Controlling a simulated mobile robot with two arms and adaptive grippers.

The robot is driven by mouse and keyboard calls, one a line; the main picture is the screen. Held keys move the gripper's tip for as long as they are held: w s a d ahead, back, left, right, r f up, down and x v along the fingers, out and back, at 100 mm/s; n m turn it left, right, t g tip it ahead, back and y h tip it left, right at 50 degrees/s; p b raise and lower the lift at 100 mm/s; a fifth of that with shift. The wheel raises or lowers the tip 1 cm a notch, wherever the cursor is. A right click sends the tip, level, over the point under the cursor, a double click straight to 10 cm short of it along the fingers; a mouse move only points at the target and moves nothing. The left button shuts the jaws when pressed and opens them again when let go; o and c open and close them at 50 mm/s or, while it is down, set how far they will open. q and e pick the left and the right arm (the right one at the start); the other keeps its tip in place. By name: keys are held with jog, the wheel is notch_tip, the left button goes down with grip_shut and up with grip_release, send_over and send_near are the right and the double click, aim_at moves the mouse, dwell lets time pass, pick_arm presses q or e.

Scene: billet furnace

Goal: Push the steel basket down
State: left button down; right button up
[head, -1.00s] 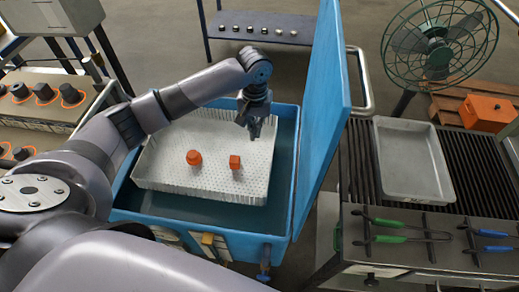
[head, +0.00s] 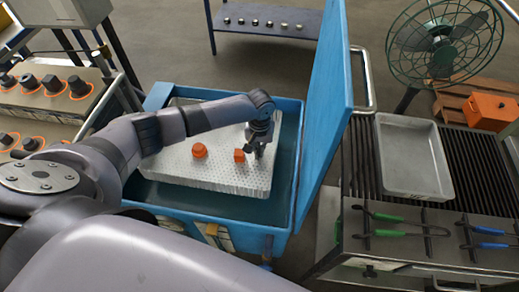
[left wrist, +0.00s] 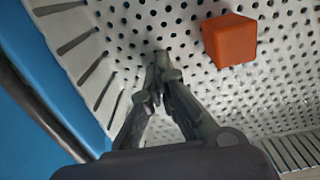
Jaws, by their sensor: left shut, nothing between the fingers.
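The steel basket (head: 215,177) is a pale perforated tray with low slatted walls, lying inside the blue tank (head: 287,215). An orange block (head: 239,156) and a rounded orange piece (head: 199,150) rest on its floor. My left gripper (head: 257,154) points down into the basket, just right of the block. In the left wrist view, the closed fingertips (left wrist: 159,62) are empty and close over the perforated floor (left wrist: 185,22), beside the orange block (left wrist: 230,40). I cannot tell whether they touch the floor. My left arm hides part of the basket's back left. My right gripper is out of view.
The tank's raised blue lid (head: 333,120) stands close to the right of my gripper. Beyond it are a slatted bench with a grey tray (head: 412,160), tongs and a fan (head: 445,40). Black-knobbed pieces stand on a table (head: 60,102) at left.

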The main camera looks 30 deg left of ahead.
pick_arm(q)
jog(key=shift+f, duration=0.3)
notch_tip(320, 180, down, 23)
jog(key=b, duration=1.4)
jog(key=shift+s+b, duration=0.25)
jog(key=shift+b, duration=0.1)
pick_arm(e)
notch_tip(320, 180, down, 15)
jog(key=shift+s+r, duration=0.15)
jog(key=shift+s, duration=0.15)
pick_arm(q)
jog(key=shift+s+f, duration=0.1)
jog(key=shift+f, duration=0.05)
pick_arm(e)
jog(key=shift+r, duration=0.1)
pick_arm(q)
jog(key=r+p, duration=0.2)
jog(key=r, duration=0.3)
jog(key=r+p, duration=0.2)
jog(key=r, duration=0.2)
jog(key=r+p, duration=0.2)
jog(key=r, duration=0.3)
jog(key=shift+w+r+p, duration=0.3)
jog(key=shift+r+p, duration=0.05)
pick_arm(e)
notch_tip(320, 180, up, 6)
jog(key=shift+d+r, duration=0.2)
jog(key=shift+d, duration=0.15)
